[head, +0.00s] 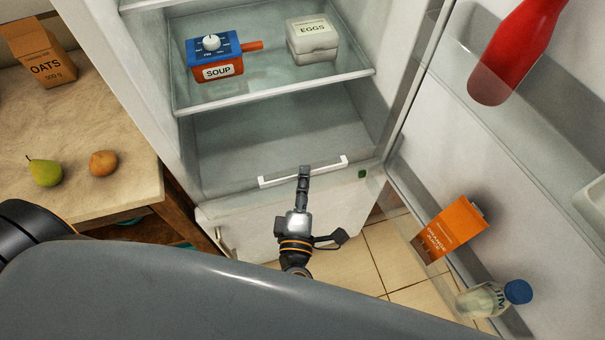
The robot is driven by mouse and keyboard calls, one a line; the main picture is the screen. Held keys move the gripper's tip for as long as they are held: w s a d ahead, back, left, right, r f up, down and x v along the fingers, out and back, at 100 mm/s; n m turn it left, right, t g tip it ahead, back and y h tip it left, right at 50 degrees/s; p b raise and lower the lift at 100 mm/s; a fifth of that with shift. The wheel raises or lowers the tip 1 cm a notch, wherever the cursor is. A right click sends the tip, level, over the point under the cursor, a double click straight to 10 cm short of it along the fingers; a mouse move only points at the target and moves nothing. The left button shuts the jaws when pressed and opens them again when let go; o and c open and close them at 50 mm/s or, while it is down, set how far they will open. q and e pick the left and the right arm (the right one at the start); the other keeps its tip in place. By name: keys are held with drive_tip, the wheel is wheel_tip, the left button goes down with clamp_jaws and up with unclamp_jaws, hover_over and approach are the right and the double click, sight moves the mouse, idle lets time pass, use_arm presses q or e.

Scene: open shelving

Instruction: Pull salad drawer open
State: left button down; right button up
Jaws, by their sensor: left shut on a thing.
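The salad drawer (225,145) is at the bottom of the open fridge, below the glass shelf. Its see-through front carries a white bar handle (330,164) along the lower edge. My left gripper (304,174) is at the middle of this handle, seen from above, and is shut on it. The fingers hide the part of the handle between them. The drawer looks empty. How far the drawer stands out from the fridge is hard to tell from this angle. My right gripper is not in view.
The open fridge door on the right holds a red bottle (510,55), an orange carton (452,228) and a clear bottle (485,299). A counter (90,125) with fruit stands left.

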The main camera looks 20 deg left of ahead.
use_arm(q)
drive_tip(key=c, duration=1.3)
unclamp_jaws()
drive_tip(key=shift+s+d, duration=0.1)
drive_tip(key=shift+s, duration=0.1)
drive_tip(key=v, duration=1.2)
drive_tip(key=shift+f, duration=0.1)
drive_tip(key=s+d+f+m+g+h, duration=0.1)
drive_tip(key=s+f+m+g+h, duration=0.2)
drive_tip(key=f+m, duration=0.8)
drive_tip(key=d+f+m+g+h, duration=0.1)
drive_tip(key=f+m+g+h, duration=0.25)
drive_tip(key=f, duration=1.25)
drive_tip(key=s+a+f+m+g+y, duration=0.1)
drive_tip(key=s+a+f+m+g, duration=0.1)
drive_tip(key=s+a+f, duration=0.3)
drive_tip(key=s+a+f+m+g, duration=0.3)
drive_tip(key=s+a+f, duration=0.3)
drive_tip(key=f, duration=0.2)
drive_tip(key=s+a+f+m+g+y, duration=0.1)
drive_tip(key=s+a+f+m+g, duration=0.2)
drive_tip(key=s+a+f+g, duration=0.2)
drive_tip(key=shift+s+a+f+m+y, duration=0.25)
drive_tip(key=shift+s+a+f+y, duration=0.1)
drive_tip(key=shift+s+a+f, duration=0.3)
